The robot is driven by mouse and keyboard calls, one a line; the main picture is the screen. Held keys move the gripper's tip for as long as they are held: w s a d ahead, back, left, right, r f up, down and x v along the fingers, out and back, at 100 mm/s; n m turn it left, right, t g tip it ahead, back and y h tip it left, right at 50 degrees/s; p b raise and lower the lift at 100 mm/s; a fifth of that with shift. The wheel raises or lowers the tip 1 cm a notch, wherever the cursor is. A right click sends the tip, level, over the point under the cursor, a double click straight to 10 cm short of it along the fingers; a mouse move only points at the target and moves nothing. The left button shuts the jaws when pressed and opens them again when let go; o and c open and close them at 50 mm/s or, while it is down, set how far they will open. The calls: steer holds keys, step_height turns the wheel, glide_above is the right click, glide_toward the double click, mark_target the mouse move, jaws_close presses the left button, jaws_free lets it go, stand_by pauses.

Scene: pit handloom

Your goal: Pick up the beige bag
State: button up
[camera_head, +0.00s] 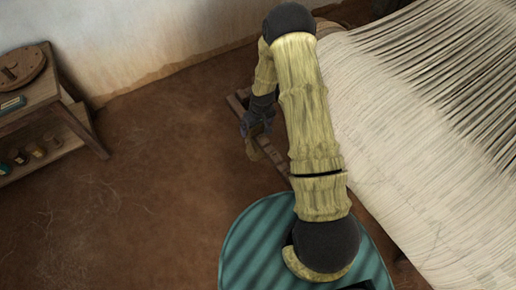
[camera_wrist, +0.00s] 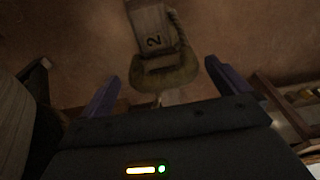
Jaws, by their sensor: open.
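The beige bag (camera_wrist: 152,28) shows at the top middle of the wrist view, with a dark "2" on its pale side. Its rounded olive-beige near end (camera_wrist: 168,75) lies in the gap between my gripper's fingers (camera_wrist: 162,70), with space on both sides. My gripper is open and holds nothing. In the head view my gripper (camera_head: 254,122) points down beside the loom, partly hidden by my arm. A small brown shape (camera_head: 255,148) just below it appears to be the bag. I cannot tell whether a finger touches it.
The loom's pale threads (camera_head: 400,140) fill the right of the head view. A wooden beam (camera_head: 276,160) runs low along its left side. The brown floor between is clear.

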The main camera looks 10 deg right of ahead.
mark_target(256, 131)
steer(key=f, duration=0.4)
steer(key=shift+w+a+f, duration=0.2)
steer(key=shift+w+a, duration=0.1)
steer(key=shift+w, duration=0.05)
steer(key=shift+d, duration=0.1)
steer(key=shift+w, duration=0.1)
steer(key=c, duration=1.7)
steer(key=shift+c, duration=0.2)
steer(key=shift+r, duration=0.15)
